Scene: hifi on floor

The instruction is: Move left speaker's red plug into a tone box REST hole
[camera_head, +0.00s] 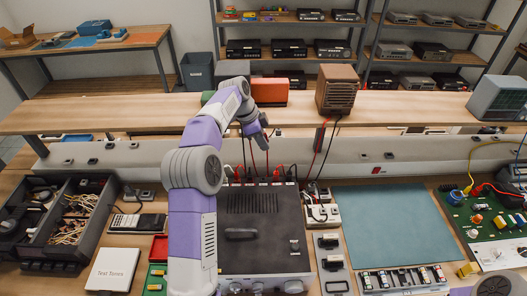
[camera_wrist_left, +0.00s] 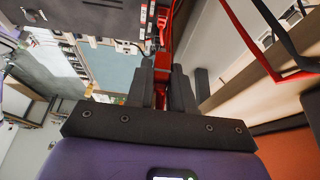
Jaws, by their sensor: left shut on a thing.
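My left gripper (camera_wrist_left: 161,75) is shut on a red plug (camera_wrist_left: 160,95), which shows between the dark fingers in the left wrist view. In the head view this gripper (camera_head: 264,142) hangs above the back edge of the black hi-fi unit (camera_head: 248,225). Red and black leads run down there to several plugs at the unit's rear. A small cream box (camera_head: 322,214) with leads at its top stands right of the unit; I cannot tell its hole labels. The brown wooden speaker (camera_head: 337,90) stands on the shelf behind. My right gripper is not in view.
A red box (camera_head: 271,91) stands on the shelf behind my left arm. A teal mat (camera_head: 385,225) lies clear at right, with a green circuit board (camera_head: 490,225) beyond it. A black parts tray (camera_head: 62,222) and a white "Test Tones" box (camera_head: 112,269) are at left.

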